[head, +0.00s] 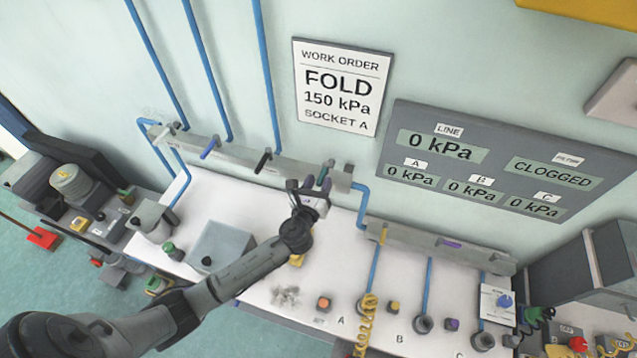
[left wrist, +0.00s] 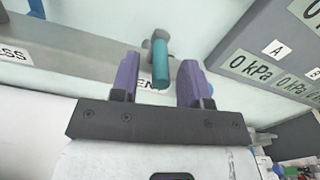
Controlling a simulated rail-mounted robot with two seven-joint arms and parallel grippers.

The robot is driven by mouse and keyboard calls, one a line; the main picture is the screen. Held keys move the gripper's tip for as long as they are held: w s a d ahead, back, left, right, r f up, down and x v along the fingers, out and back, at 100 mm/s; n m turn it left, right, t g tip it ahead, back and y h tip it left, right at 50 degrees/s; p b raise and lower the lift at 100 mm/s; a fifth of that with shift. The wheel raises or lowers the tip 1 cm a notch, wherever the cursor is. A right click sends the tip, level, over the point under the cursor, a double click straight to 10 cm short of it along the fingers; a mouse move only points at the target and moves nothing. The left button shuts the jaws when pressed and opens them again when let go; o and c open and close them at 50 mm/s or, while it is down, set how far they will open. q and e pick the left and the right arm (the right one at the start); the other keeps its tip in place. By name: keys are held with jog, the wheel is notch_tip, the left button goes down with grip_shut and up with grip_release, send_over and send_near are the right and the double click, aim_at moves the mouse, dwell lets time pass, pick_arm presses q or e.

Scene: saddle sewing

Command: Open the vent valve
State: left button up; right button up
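The vent valve's teal handle (head: 325,173) stands at the right end of the upper grey manifold (head: 235,157) on the wall. In the left wrist view the teal handle (left wrist: 160,62) is upright, between my fingertips in the picture, in front of a partly hidden label reading "EN". My left gripper (head: 308,188) reaches up to the handle. It is open, with purple fingers (left wrist: 160,75) on either side and a visible gap to each. How deep the handle sits between them I cannot tell. My right gripper is not in view.
A black handle (head: 262,162) and a blue handle (head: 209,149) sit further left on the same manifold. A lower manifold (head: 420,245) with yellow and purple handles is to the right. The gauge board (head: 480,160) shows 0 kPa on its line and "CLOGGED". A white bench (head: 345,270) lies below.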

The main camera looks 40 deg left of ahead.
pick_arm(q)
jog(key=b+v, duration=0.2)
jog(key=v, duration=1.1)
jog(key=shift+s, duration=0.4)
jog(key=shift+d, duration=0.1)
